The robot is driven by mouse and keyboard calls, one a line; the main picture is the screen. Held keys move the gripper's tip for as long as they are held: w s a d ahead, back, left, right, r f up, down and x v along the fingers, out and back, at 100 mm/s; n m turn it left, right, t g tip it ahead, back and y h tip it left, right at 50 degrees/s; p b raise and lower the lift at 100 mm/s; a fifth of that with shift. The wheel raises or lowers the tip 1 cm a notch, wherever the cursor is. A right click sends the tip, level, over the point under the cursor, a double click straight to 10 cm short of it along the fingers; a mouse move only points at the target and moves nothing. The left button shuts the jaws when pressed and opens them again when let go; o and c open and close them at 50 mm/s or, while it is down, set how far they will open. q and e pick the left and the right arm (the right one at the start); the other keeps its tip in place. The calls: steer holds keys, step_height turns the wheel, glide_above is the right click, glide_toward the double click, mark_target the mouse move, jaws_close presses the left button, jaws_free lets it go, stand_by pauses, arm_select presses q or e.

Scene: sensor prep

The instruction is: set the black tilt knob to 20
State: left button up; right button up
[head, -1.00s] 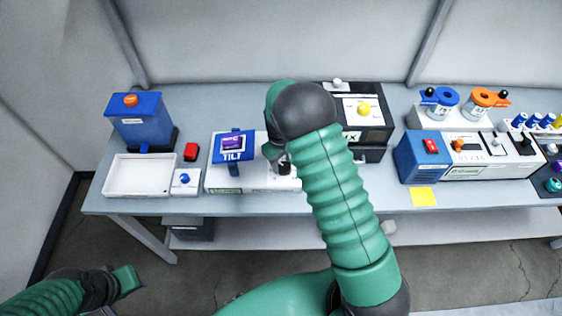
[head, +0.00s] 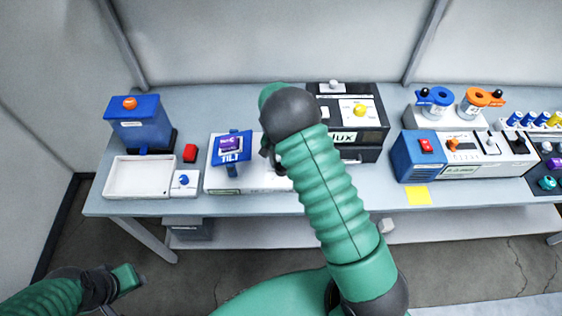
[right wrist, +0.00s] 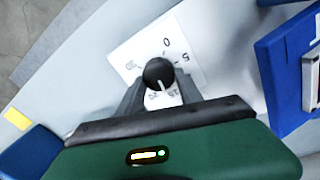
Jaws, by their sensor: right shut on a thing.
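The black tilt knob (right wrist: 158,72) sits on a white dial plate (right wrist: 128,54) in the right wrist view. Its white pointer line points down in that picture, near the 15 and 20 marks, which are partly hidden. My right gripper (right wrist: 160,86) is shut on the knob, one finger on each side. In the head view my right arm covers the knob. The blue TILT platform (head: 231,146) stands tilted on a post above its white base (head: 215,181). My left gripper (head: 127,278) is at the lower left, away from the table; its jaws are unclear.
A black lux unit (head: 372,137) stands close behind my right arm. A yellow note (head: 417,196) lies at the front edge.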

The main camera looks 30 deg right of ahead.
steer(key=m, duration=0.4)
steer(key=shift+s+a+f+p, duration=0.1)
steer(key=shift+s+f+p, duration=0.05)
steer(key=shift+s+p, duration=0.2)
steer(key=shift+m+y, duration=0.3)
steer(key=shift+m, duration=1.3)
steer(key=shift+a+f, duration=0.1)
steer(key=o, duration=1.1)
steer(key=shift+c, duration=0.2)
steer(key=o, duration=0.3)
steer(key=shift+w, duration=0.1)
steer(key=shift+r, duration=0.2)
steer(key=shift+w, duration=0.1)
